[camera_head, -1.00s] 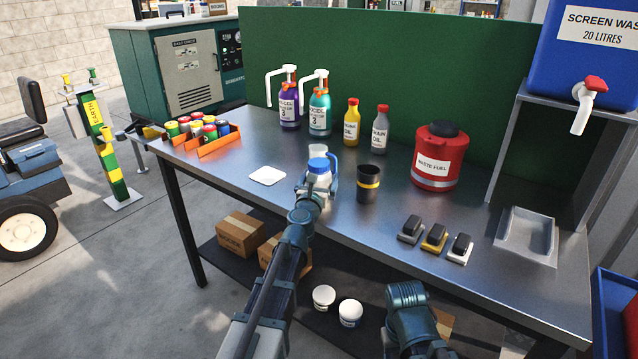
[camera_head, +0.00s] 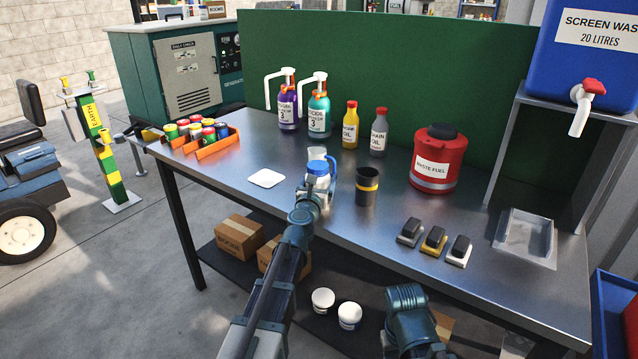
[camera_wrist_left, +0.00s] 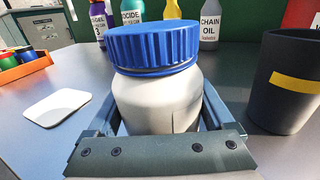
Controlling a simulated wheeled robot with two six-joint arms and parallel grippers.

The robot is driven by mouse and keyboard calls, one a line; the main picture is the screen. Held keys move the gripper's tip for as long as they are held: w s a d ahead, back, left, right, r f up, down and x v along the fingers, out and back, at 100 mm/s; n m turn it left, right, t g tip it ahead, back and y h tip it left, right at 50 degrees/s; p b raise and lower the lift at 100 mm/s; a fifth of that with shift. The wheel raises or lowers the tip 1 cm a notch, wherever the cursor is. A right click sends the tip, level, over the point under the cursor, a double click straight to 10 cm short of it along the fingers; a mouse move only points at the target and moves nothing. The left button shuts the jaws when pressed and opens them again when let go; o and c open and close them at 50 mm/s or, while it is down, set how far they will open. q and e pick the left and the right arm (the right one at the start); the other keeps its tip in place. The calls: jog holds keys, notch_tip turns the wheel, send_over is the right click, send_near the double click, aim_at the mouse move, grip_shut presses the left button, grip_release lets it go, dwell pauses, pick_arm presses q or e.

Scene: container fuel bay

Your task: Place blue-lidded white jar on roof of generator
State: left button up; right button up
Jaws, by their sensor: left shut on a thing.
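The blue-lidded white jar (camera_head: 318,178) is upright over the workbench, in my left gripper (camera_head: 319,186). In the left wrist view the jar (camera_wrist_left: 155,95) stands between the two fingers of my left gripper (camera_wrist_left: 160,125), which is shut on its body. Whether its base touches the bench is hidden by my gripper. The generator (camera_head: 180,75) is a green cabinet at the back left, beyond the bench; its pale roof (camera_head: 150,24) carries some items at the back. My right gripper is not visible; only part of my right arm shows at the bottom.
A white pad (camera_head: 266,178) lies left of the jar, a dark cup with a yellow band (camera_head: 367,188) right. Behind stand pump bottles (camera_head: 319,112), oil bottles (camera_head: 379,133) and a red waste fuel can (camera_head: 438,158). An orange can rack (camera_head: 218,146) sits at the bench's left end.

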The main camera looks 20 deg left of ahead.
aim_at(320, 168)
pick_arm(q)
jog(key=shift+r+p, duration=0.4)
jog(key=shift+r, duration=0.05)
notch_tip(320, 168, up, 3)
jog(key=p, duration=0.2)
jog(key=shift+f+p, duration=0.1)
jog(key=shift+p, duration=0.25)
jog(key=s+d, duration=0.4)
jog(key=s, duration=0.2)
jog(key=s+d+r+p, duration=0.1)
jog(key=s+d, duration=0.3)
jog(key=s, duration=0.3)
jog(key=shift+s+d+r, duration=0.2)
jog(key=shift+d, duration=0.2)
